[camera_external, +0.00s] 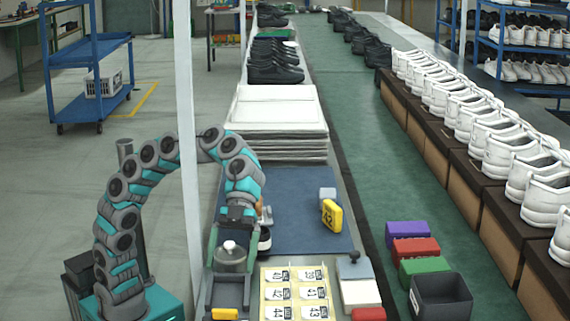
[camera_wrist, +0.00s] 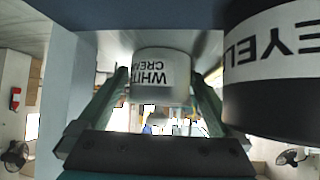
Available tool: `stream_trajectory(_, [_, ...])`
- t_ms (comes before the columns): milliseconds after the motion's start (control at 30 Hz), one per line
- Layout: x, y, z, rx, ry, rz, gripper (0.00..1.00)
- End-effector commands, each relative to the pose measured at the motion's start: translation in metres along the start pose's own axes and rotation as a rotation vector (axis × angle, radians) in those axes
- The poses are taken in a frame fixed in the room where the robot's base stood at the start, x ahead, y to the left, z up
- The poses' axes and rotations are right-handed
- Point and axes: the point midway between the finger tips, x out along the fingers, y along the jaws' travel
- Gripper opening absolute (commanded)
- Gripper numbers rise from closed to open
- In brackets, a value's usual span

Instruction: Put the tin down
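A white tin (camera_wrist: 163,75) labelled "WHITE CREAM" shows between the two fingers of my gripper (camera_wrist: 160,90) in the wrist view, its lettering upside down. The fingers press along both its sides, so the gripper looks shut on it. In the external view my gripper (camera_external: 235,222) points down at the near left of the workbench.
Label cards (camera_external: 295,292) lie in front. White stacked sheets (camera_external: 275,120) stand behind; coloured blocks (camera_external: 415,248) and a dark bin (camera_external: 441,298) are right.

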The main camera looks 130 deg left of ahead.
Motion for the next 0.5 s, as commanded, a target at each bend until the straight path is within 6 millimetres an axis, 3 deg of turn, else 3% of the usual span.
stream_trajectory(233, [-0.009,0.0,-0.003,0.001,0.001,-0.001,1.0])
stream_trajectory(500, [-0.062,-0.002,-0.004,0.002,0.002,-0.007,1.0])
